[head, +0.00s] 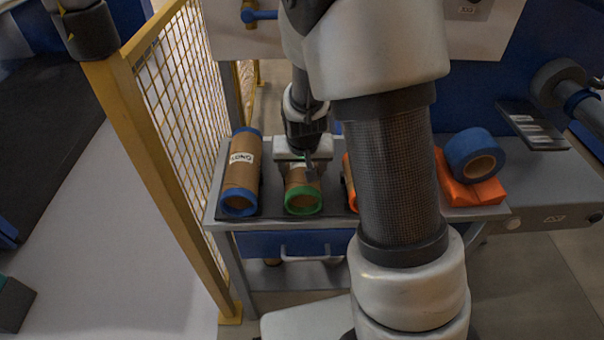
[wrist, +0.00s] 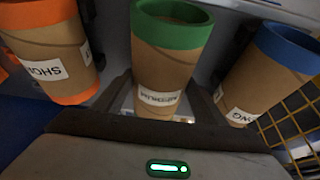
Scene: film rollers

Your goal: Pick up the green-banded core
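The green-banded core (head: 303,199) is a brown cardboard tube with a green end ring. It lies on the table between a blue-banded and an orange-banded core. My gripper (head: 303,165) is over its rear part and hides some of it. Contact cannot be made out clearly.
The blue-banded core (head: 240,172) lies close on the left. The orange-banded core (wrist: 52,50) is on the other side, mostly hidden by my arm in the head view. A blue roll (head: 474,154) rests on an orange block (head: 484,190) at right. A yellow mesh fence (head: 165,150) stands left.

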